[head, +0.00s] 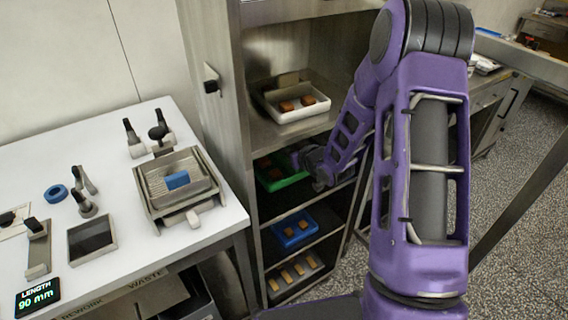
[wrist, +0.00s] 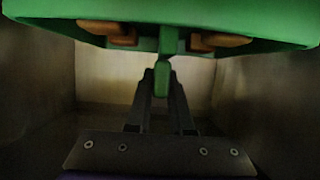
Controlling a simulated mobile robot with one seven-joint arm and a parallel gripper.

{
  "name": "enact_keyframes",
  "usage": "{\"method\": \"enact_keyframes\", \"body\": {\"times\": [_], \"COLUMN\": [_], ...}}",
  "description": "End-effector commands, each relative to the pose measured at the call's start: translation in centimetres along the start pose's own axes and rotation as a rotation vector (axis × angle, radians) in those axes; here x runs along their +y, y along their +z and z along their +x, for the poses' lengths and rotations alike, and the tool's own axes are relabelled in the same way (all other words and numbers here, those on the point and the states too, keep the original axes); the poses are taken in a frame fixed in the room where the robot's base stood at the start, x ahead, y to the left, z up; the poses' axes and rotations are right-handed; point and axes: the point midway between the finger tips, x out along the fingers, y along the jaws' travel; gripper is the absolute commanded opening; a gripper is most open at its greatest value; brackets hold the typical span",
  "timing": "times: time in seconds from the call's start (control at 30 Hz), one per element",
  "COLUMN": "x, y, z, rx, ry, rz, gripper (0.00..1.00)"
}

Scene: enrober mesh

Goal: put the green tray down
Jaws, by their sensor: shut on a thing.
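The green tray (head: 290,180) is inside the metal rack, at the level between the white tray above and the blue tray below, with brown pieces in it. In the wrist view the green tray (wrist: 190,18) fills the top, and brown pieces show at its edge. My gripper (wrist: 161,75) is shut on a green tab that hangs from the tray's near side. In the head view my arm reaches into the rack, and the fingertips are hidden. I cannot tell whether the tray touches the shelf.
A white tray (head: 292,102) stands on the shelf above. A blue tray (head: 295,230) and a tray with yellowish bars (head: 294,273) are below. The rack's side panel (head: 222,100) is close on the left. A white table (head: 110,225) with tools stands left of the rack.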

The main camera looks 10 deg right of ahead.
Motion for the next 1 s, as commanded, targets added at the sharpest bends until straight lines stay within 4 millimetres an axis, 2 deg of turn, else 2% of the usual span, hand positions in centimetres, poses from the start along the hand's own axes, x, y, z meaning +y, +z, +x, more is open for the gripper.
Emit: {"method": "enact_keyframes", "body": {"times": [0.03,0.27,0.47,0.57,0.9,0.93,1.0], "x": [0.0,0.0,0.0,0.1,0.1,0.1,0.1], "y": [1.1,2.4,5.1,5.5,5.8,5.9,5.8], "z": [0.3,0.8,1.9,2.5,2.6,2.6,2.5], "rx": [-0.005,-0.002,-0.004,-0.001,-0.001,-0.003,-0.003], "ry": [0.0,0.0,0.001,0.001,0.001,0.001,0.001], "rz": [0.003,0.001,0.002,0.0,-0.001,-0.001,-0.001], "gripper": [0.0,0.0,0.0,0.0,0.0,0.22,0.34]}}
